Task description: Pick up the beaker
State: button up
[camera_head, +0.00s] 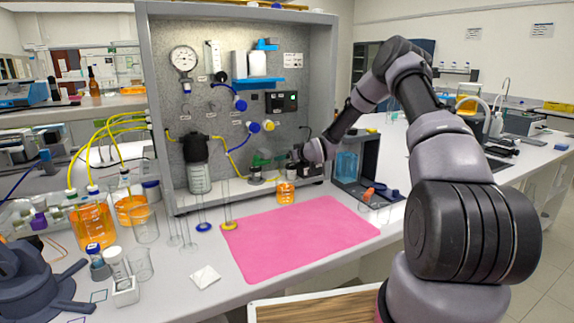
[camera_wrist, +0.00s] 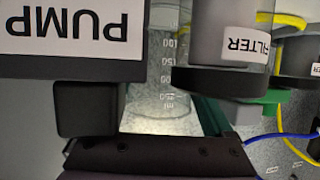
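A small beaker (camera_head: 286,193) with orange liquid stands upright at the far edge of the pink mat, in front of the rig's base. My gripper (camera_head: 300,160) is at the rig just above and behind it, with its fingertips hard to make out. In the wrist view, a clear beaker with volume marks (camera_wrist: 168,85) lies beyond my gripper's dark body (camera_wrist: 150,150), partly covered by the PUMP block and the FILTER part. I cannot tell whether it is the same beaker, or whether the fingers are open or touching anything.
The PUMP-labelled block (camera_wrist: 70,35) and FILTER-labelled part (camera_wrist: 225,45) crowd the wrist view. The pink mat (camera_head: 300,235) is otherwise clear. Glass cylinders (camera_head: 203,210) stand left of it. Empty beakers (camera_head: 145,225) and orange bottles (camera_head: 92,222) are farther left. A dark rack (camera_head: 373,160) stands right.

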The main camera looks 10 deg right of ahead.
jog(key=c, duration=0.5)
jog(key=shift+r, duration=0.1)
jog(key=shift+s+d+r, duration=0.1)
jog(key=shift+s+r, duration=0.1)
jog(key=shift+r, duration=0.2)
notch_tip(320, 180, up, 11)
jog(key=shift+f, duration=0.1)
jog(key=s+d, duration=0.2)
jog(key=s, duration=0.4)
jog(key=s+d, duration=0.2)
jog(key=s, duration=0.4)
jog(key=s+d, duration=0.2)
jog(key=s, duration=0.4)
jog(key=shift+s+f, duration=0.1)
jog(key=shift+s, duration=0.25)
